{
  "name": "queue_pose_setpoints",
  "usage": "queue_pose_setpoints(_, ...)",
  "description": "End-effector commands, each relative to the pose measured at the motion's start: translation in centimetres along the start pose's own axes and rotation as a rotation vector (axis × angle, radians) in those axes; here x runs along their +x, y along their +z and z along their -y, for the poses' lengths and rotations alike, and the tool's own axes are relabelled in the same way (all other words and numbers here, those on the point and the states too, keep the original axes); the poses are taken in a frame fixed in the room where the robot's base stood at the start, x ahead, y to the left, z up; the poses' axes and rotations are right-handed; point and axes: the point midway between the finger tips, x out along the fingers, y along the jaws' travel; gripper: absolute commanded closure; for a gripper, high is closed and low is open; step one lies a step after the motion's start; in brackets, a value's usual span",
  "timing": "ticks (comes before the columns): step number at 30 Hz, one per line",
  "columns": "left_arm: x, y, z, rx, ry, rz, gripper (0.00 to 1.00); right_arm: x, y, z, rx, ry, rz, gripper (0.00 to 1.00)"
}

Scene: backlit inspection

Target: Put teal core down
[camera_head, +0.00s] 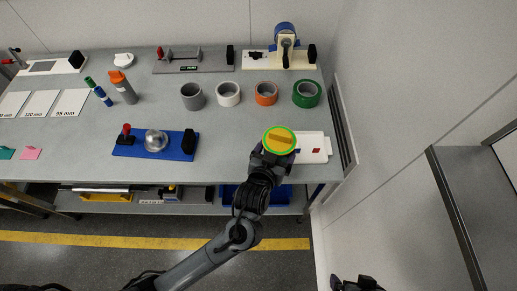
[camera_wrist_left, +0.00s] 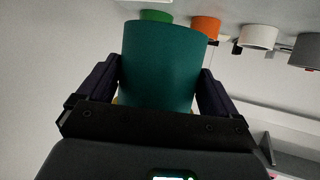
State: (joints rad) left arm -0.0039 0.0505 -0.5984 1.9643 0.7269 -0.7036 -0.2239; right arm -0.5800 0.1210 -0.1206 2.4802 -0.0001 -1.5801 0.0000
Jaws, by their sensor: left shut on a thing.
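The teal core (camera_wrist_left: 162,65) is a teal cylinder standing between the two dark fingers of my left gripper (camera_wrist_left: 158,88) in the left wrist view. In the head view I see the core (camera_head: 279,139) from above, with a bright green rim and a yellow-orange inside. My left gripper (camera_head: 277,150) is shut on it near the table's front right. The core overlaps the left part of a white tray (camera_head: 322,155) in the picture; I cannot tell its height above it. A dark part, probably my right gripper (camera_head: 354,284), shows at the bottom edge, mostly cut off.
Behind the core stand a grey roll (camera_head: 192,96), a white roll (camera_head: 228,93), an orange roll (camera_head: 265,93) and a green roll (camera_head: 306,94). A blue fixture (camera_head: 175,151) with a metal dome is to the left. A wall closes the right side.

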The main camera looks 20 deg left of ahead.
Motion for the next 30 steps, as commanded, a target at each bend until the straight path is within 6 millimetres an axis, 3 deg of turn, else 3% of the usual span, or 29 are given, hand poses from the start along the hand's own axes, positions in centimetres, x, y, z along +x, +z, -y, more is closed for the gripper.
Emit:
queue_pose_setpoints(6,3.5,1.8,4.0,0.005,-0.004,-0.002,0.44,1.7,0.6,0.0,-0.004,0.003,0.001,0.0)
queue_pose_setpoints(12,5.7,2.8,6.7,0.002,-0.002,-0.002,0.44,2.4,0.8,0.0,-0.004,0.003,0.001,0.0)
queue_pose_setpoints(22,6.9,3.5,8.0,0.0,0.0,-0.002,0.44,2.8,0.9,0.1,0.002,-0.001,0.0,0.0)
queue_pose_setpoints(30,8.1,6.5,8.0,0.0,-0.001,0.001,0.44,3.7,1.1,0.2,0.006,-0.004,0.0,0.0)
